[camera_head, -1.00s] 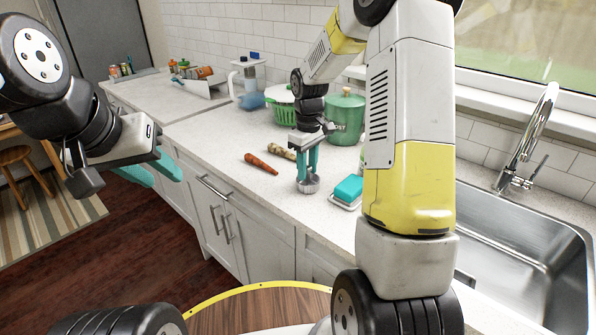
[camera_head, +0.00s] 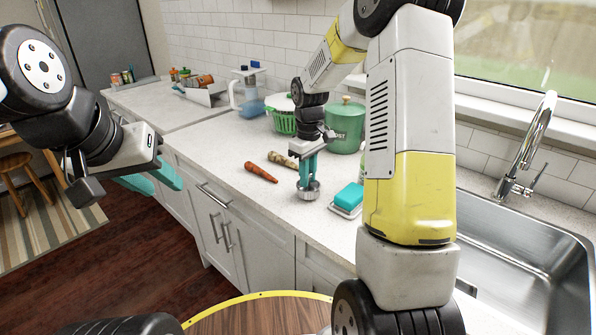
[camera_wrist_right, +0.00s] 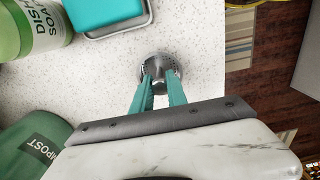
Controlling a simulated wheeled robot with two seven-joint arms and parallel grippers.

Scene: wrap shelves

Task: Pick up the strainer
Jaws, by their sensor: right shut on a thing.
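The strainer (camera_head: 308,192) is a small round metal piece on the white counter, below my right gripper. My right gripper (camera_head: 308,180) points down with its teal fingers shut on the strainer's middle. In the right wrist view the strainer (camera_wrist_right: 160,70) shows its round rim, with the fingertips (camera_wrist_right: 160,84) closed on its central knob. I cannot tell whether it still touches the counter. My left gripper (camera_head: 160,178) is apart from the counter at the left, over the floor, with its teal fingers spread and nothing between them.
A teal sponge on a dish (camera_head: 347,199) lies right of the strainer. A carrot (camera_head: 261,173) and a parsnip (camera_head: 282,159) lie to the left. Behind stand a green compost bin (camera_head: 345,125) and a green colander (camera_head: 283,121). The sink (camera_head: 520,240) is at right.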

